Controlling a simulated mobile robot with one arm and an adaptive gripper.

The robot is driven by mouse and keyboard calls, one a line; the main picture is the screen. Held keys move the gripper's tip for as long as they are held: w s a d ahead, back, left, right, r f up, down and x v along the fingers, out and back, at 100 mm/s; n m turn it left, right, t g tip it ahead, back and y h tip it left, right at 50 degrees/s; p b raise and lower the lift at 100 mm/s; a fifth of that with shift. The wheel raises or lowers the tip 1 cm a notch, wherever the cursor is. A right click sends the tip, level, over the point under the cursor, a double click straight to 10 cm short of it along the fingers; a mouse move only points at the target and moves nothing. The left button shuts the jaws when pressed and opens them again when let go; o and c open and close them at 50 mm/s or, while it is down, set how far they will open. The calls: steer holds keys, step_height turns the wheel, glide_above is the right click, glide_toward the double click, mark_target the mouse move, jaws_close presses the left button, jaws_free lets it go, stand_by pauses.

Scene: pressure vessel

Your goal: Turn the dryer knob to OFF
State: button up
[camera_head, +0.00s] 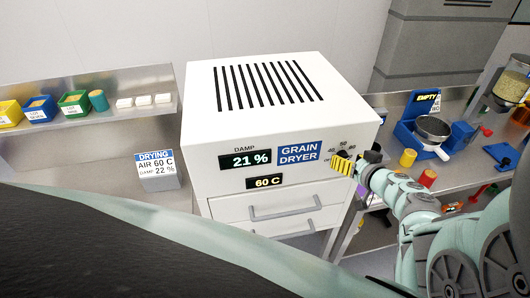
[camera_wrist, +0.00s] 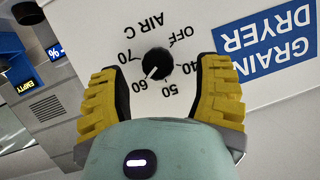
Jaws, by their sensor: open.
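The white grain dryer (camera_head: 228,125) stands in the middle of the head view. Its black dryer knob (camera_wrist: 158,62) shows in the wrist view, on a dial marked OFF, 40, 50, 60 and 70 that appears upside down. The knob's white pointer line points to about 60. My gripper (camera_wrist: 162,68) is open, with one yellow-padded finger on each side of the knob and a gap to it on both sides. In the head view my gripper (camera_head: 343,164) is at the dryer's front right corner and hides the knob.
The dryer's displays read 21 % (camera_head: 247,160) and 60 C (camera_head: 267,182). A drying sign (camera_head: 157,172) stands to the left. A shelf with colored bins (camera_head: 75,102) is at the left. A bench at the right holds a blue device (camera_head: 425,125) and a yellow cylinder (camera_head: 408,158).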

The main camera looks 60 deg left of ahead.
steer(key=shift+b+x, duration=0.3)
steer(key=shift+x, duration=0.8)
steer(key=shift+o, duration=0.2)
steer(key=shift+w+f, duration=0.1)
jaws_close()
